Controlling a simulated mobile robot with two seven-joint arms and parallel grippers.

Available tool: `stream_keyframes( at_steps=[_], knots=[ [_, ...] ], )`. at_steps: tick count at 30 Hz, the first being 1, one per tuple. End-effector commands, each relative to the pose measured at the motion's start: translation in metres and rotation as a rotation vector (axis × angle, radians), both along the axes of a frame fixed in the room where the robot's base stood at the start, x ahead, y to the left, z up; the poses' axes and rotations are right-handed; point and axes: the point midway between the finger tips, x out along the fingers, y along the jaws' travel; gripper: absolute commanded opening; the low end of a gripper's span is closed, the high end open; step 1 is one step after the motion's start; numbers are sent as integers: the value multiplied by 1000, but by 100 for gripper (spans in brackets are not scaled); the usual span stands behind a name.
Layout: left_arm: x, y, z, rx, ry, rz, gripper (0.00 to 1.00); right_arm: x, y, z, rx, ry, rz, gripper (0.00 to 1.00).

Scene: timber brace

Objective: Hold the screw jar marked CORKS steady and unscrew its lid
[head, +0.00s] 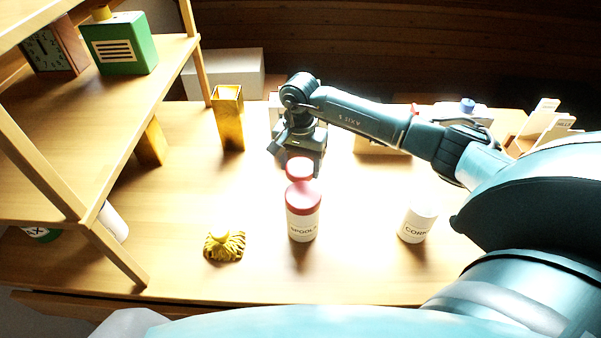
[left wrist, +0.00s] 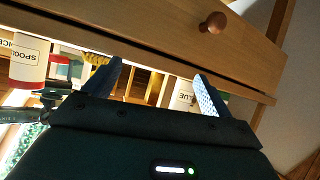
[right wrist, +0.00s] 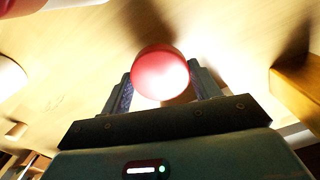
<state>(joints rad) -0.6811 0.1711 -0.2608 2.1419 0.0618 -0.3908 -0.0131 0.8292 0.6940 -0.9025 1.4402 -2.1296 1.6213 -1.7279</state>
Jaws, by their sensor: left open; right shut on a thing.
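The jar marked CORKS (head: 417,226) stands upright on the table at the right in the head view, its label partly turned away. Its top looks pale, with no red lid on it. My right gripper (head: 300,155) is shut on a round red lid (head: 299,169), held above and behind the SPOOLS jar, apart from the CORKS jar. The lid sits between the fingers in the right wrist view (right wrist: 160,74). My left gripper (left wrist: 162,88) is open and empty in front of a wooden drawer front; it is out of the head view.
The SPOOLS jar (head: 303,218) with its red lid stands mid-table. A yellow tasselled item (head: 224,246) lies left of it. A gold open box (head: 229,118) stands behind. A wooden shelf (head: 110,95) fills the left. A drawer knob (left wrist: 212,22) shows near my left gripper.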

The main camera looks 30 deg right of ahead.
Motion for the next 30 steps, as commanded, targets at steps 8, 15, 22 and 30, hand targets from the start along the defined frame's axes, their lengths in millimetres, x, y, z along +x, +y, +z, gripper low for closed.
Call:
stream_keyframes(
  at_steps=[8,15,22,30],
  knots=[
    [0,-1,1,8,-1,-9,84,0,0,-31,1,2,-1,34],
    [1,0,1,13,-2,-12,84,0,0,-39,1,-2,1,34],
    [1,0,-4,7,-1,-11,84,0,0,-43,0,-1,1,63],
    [1,0,-3,8,-1,-10,84,0,0,-43,1,-1,1,84]
  ],
)
